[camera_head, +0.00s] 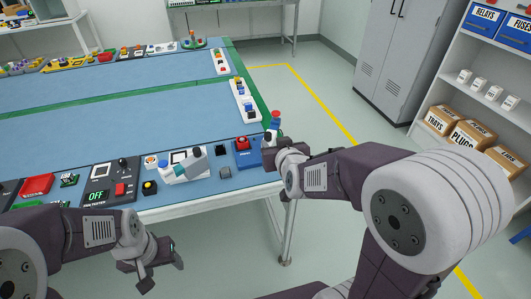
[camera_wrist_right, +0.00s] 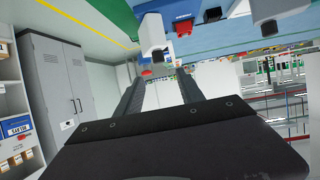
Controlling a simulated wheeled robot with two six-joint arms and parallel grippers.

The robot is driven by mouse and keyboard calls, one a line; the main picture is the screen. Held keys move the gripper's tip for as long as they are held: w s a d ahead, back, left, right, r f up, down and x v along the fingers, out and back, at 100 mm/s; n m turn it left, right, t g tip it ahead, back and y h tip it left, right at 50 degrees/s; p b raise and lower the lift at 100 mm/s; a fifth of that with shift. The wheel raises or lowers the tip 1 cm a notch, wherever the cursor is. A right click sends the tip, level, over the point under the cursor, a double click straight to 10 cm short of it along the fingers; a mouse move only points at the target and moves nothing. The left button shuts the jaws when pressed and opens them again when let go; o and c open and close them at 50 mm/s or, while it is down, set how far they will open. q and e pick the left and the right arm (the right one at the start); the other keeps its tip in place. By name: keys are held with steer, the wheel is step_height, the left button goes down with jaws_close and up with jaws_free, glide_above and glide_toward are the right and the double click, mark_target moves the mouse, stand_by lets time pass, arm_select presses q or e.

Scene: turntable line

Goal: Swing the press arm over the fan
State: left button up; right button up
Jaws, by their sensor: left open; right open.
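A blue unit (camera_head: 248,158) with a red top part stands at the near right corner of the blue table. Beside it a post with a blue and red top (camera_head: 274,122) rises at the table's edge; it may be the press arm, but I cannot tell for certain. I cannot surely pick out the fan. My right gripper (camera_head: 271,141) is at this post, partly hidden by its own wrist. In the right wrist view its fingers (camera_wrist_right: 160,82) are apart, with a white and black part (camera_wrist_right: 152,36) beyond the tips. My left gripper (camera_head: 160,268) is open and empty, low before the table's front edge.
White strips of parts (camera_head: 246,100) line the right edge. The table's blue middle (camera_head: 130,115) is clear. Shelves (camera_head: 450,75) stand at right.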

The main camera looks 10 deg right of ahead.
mark_target(268, 139)
step_height(268, 139, down, 7)
steer(key=w+t+h+b, duration=0.2)
steer(key=t+b, duration=0.3)
steer(key=b, duration=1)
steer(key=shift+m, duration=0.5)
steer(key=w, duration=0.2)
steer(key=w+b, duration=0.1)
steer(key=w, duration=0.4)
steer(key=shift+w+d+r+b, duration=0.25)
steer(key=shift+w+r+b, duration=0.05)
steer(key=shift+w+b, duration=0.1)
steer(key=shift+w+r, duration=0.1)
steer(key=shift+w, duration=0.55)
jaws_close()
